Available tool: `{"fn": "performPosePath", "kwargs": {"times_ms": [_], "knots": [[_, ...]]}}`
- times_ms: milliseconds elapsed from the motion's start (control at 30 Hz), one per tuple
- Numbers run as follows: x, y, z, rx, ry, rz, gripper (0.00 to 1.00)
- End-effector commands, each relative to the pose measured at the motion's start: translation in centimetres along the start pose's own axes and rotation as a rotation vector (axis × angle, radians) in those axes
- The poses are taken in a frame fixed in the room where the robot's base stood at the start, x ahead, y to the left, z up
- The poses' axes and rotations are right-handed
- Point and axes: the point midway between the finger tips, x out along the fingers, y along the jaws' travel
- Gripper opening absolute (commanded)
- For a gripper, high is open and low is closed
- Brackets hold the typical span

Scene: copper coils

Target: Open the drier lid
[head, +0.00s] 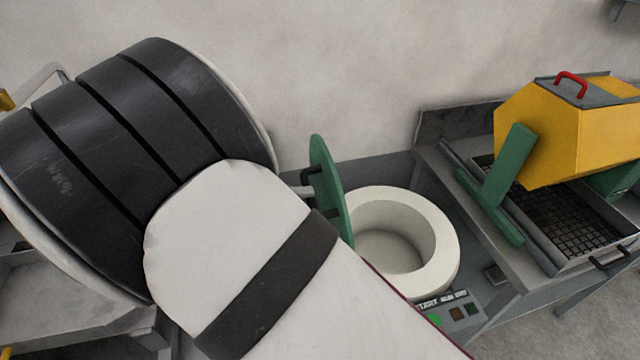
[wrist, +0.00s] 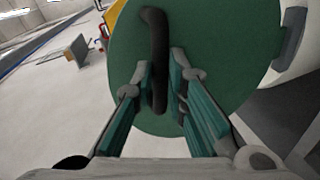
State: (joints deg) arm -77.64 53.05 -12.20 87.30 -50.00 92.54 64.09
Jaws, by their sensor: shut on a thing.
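The drier is a round white tub (head: 437,222) with a thick rim, and its inside shows from above. Its green round lid (head: 328,190) stands up on edge at the tub's left side, seen nearly edge-on in the head view. In the wrist view the lid (wrist: 215,50) faces me and fills the upper middle. Its dark curved handle (wrist: 157,50) lies between the two fingers of my gripper (wrist: 164,85), which is shut on it. In the head view my white and black arm hides the gripper and part of the lid.
A control panel with a green button (head: 435,320) sits in front of the tub. To the right, a yellow tumbler (head: 545,130) with a red handle stands over a grated tray (head: 560,225) on a grey bench. A plain wall is behind.

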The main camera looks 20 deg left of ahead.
Motion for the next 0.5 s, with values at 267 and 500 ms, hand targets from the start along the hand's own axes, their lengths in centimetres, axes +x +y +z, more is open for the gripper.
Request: {"fn": "performPosePath", "kwargs": {"times_ms": [267, 500], "knots": [[-0.61, -1.89, 0.43, -0.018, 0.002, -0.013, 0.00], [-0.59, -1.97, 0.46, -0.020, 0.001, -0.013, 0.00]]}}
